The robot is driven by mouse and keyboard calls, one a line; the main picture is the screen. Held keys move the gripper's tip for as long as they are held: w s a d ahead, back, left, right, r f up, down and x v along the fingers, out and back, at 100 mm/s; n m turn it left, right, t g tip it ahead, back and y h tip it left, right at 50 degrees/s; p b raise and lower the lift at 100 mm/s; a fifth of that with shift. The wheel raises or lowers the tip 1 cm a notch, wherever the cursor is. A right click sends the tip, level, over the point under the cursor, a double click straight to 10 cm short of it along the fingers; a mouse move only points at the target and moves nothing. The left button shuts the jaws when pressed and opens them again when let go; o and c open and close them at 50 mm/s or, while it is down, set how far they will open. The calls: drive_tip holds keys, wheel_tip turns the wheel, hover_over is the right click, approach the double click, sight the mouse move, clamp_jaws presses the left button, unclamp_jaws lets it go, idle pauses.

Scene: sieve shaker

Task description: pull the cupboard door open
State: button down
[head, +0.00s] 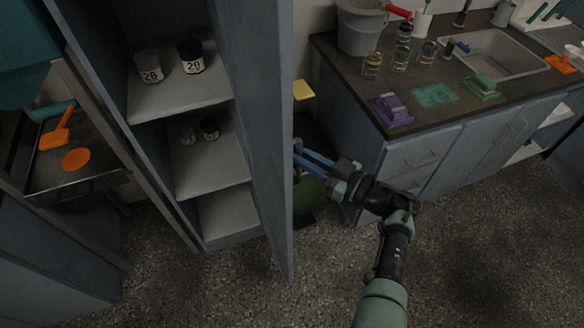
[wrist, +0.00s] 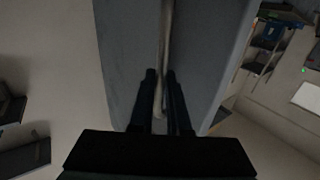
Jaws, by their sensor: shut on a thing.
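The grey-blue cupboard (head: 180,213) stands left of centre in the head view, its shelves exposed. Its door (head: 268,130) stands well open, swung out toward the viewer to the right of the shelves. My gripper (head: 299,154) is at the door's right-hand face, where the door hides the fingertips' contact. In the wrist view the door panel (wrist: 125,50) fills the middle, with a pale upright handle (wrist: 166,40) on it. The two dark fingers (wrist: 161,90) lie on either side of the handle, shut on it.
Jars labelled 26 (head: 149,67) and 28 (head: 191,57) stand on a cupboard shelf. A sink counter (head: 345,75) with bottles and a grey bucket (head: 359,27) is at right, behind my arm. A bench (head: 90,178) is at left. The speckled floor in front is clear.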

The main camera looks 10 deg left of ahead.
drive_tip(key=shift+w+d+r+g+b, duration=0.2)
drive_tip(key=shift+w+g+b, duration=0.1)
drive_tip(key=shift+w+b, duration=0.15)
drive_tip(key=shift+r, duration=0.1)
drive_tip(key=c, duration=1.2)
unclamp_jaws()
drive_tip(key=shift+o, duration=0.2)
drive_tip(key=shift+a, duration=0.15)
drive_tip(key=b+v, duration=0.1)
drive_tip(key=v, duration=1.2)
drive_tip(key=shift+f, duration=0.25)
drive_tip(key=shift+w+a, duration=0.1)
